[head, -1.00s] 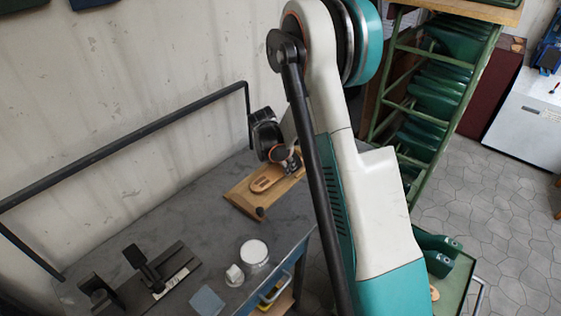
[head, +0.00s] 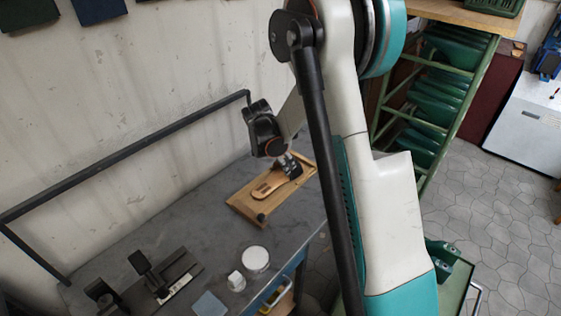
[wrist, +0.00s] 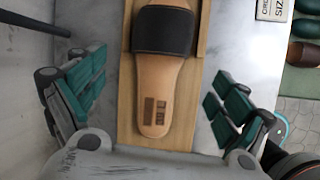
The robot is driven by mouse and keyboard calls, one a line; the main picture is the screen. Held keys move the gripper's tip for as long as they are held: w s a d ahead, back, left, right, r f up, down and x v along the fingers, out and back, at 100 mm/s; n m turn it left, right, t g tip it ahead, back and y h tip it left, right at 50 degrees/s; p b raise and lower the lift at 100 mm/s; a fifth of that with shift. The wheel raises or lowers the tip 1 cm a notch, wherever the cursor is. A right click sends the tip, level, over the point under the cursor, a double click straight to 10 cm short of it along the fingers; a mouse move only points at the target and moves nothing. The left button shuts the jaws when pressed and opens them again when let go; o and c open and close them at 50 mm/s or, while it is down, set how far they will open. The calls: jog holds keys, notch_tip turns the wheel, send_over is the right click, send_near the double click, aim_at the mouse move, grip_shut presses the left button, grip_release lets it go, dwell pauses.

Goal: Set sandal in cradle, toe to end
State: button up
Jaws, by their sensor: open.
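A tan sandal with a broad dark strap (wrist: 164,75) lies sole down in a shallow wooden cradle (wrist: 203,50). In the wrist view its heel points towards my gripper and its toe is cut off at the top, so I cannot tell if the toe touches the cradle's end. In the head view the sandal (head: 267,187) and the cradle (head: 240,208) are on the grey bench, the strap end partly hidden by my gripper (head: 289,168). In the wrist view my gripper (wrist: 158,98) is open, its green-padded fingers apart on either side of the sandal, touching nothing visible.
A dark fixture (head: 178,275) with an upright piece stands at the bench's near left. A white-lidded jar (head: 255,259), a small white container (head: 236,281) and a blue-grey square (head: 209,304) lie nearby. A dark rail (head: 130,149) runs along the wall. A green rack (head: 440,95) stands right.

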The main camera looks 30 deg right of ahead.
jog(key=s+a+r+m+t+y, duration=0.1)
jog(key=s+a+r+m, duration=0.2)
jog(key=s+r, duration=0.3)
jog(key=s+a+r+m+t+p, duration=0.1)
jog(key=s+a+r+m, duration=0.25)
jog(key=r, duration=0.35)
jog(key=s+a+r+m+y, duration=0.1)
jog(key=s+a+r+m, duration=0.25)
jog(key=r, duration=0.35)
jog(key=s+a+r+m+t+y, duration=0.1)
jog(key=s+a+m, duration=0.2)
jog(key=s+m, duration=0.2)
jog(key=s+a+m+t+y, duration=0.1)
jog(key=s+a+m, duration=0.3)
jog(key=s, duration=0.7)
jog(key=shift+s+r+m+t, duration=0.3)
jog(key=shift+r+m+t, duration=0.1)
jog(key=shift+m, duration=0.3)
jog(key=shift+d, duration=0.1)
